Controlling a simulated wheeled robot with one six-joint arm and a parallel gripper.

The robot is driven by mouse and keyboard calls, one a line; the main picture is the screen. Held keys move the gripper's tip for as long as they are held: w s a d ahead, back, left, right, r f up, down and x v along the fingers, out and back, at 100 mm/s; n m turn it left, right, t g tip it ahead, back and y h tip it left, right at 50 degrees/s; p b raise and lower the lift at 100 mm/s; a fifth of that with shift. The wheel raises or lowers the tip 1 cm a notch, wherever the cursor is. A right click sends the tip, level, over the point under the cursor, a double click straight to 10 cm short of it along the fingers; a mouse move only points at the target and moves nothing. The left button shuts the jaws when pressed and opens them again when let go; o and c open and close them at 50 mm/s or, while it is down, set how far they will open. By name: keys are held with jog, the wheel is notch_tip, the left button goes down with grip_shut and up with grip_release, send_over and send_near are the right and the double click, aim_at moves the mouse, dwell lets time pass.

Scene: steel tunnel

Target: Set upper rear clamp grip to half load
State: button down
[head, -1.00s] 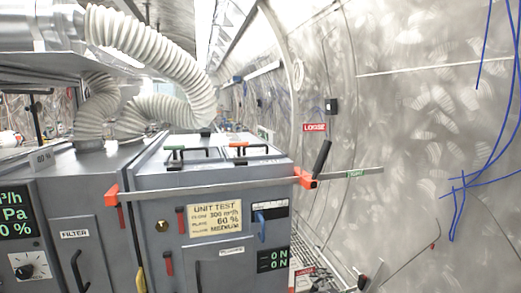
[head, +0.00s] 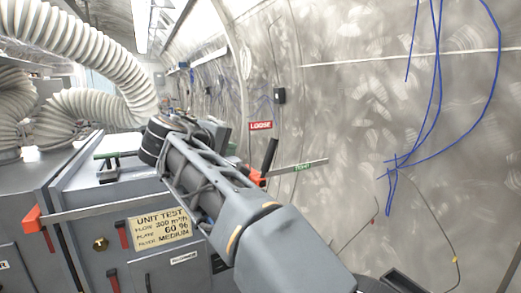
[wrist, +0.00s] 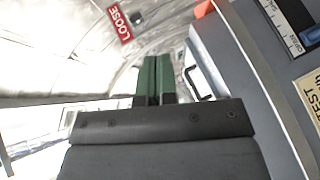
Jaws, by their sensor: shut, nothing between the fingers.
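A bar clamp lies across the front top edge of the grey cabinet in the head view. Its steel bar (head: 95,207) passes behind my arm, with an orange jaw (head: 33,219) at the left. At the right are an orange head (head: 253,176) and a tilted black grip (head: 269,154). A small green label (head: 303,166) with unclear lettering sits on the bar's right end. A red LOOSE sign (head: 260,126) shows above it and in the wrist view (wrist: 120,24). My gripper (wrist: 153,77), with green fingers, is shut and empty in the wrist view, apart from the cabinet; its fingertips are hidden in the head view.
White ducts (head: 85,40) hang above. Blue cables (head: 430,110) run along the curved steel wall (head: 345,110) at the right.

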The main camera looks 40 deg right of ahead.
aim_at(270, 155)
jog(key=p+x, duration=0.1)
jog(key=x, duration=0.2)
jog(key=s+x, duration=0.1)
jog(key=x, duration=0.3)
jog(key=s+d+p+x, duration=0.1)
jog(key=x, duration=0.3)
jog(key=shift+d+p, duration=0.15)
jog(key=shift+p, duration=0.15)
jog(key=shift+s+d+f, duration=0.1)
jog(key=shift+d+f, duration=0.2)
jog(key=shift+d, duration=0.15)
jog(key=shift+d, duration=0.15)
jog(key=shift+r+p, duration=0.1)
jog(key=shift+p, duration=0.2)
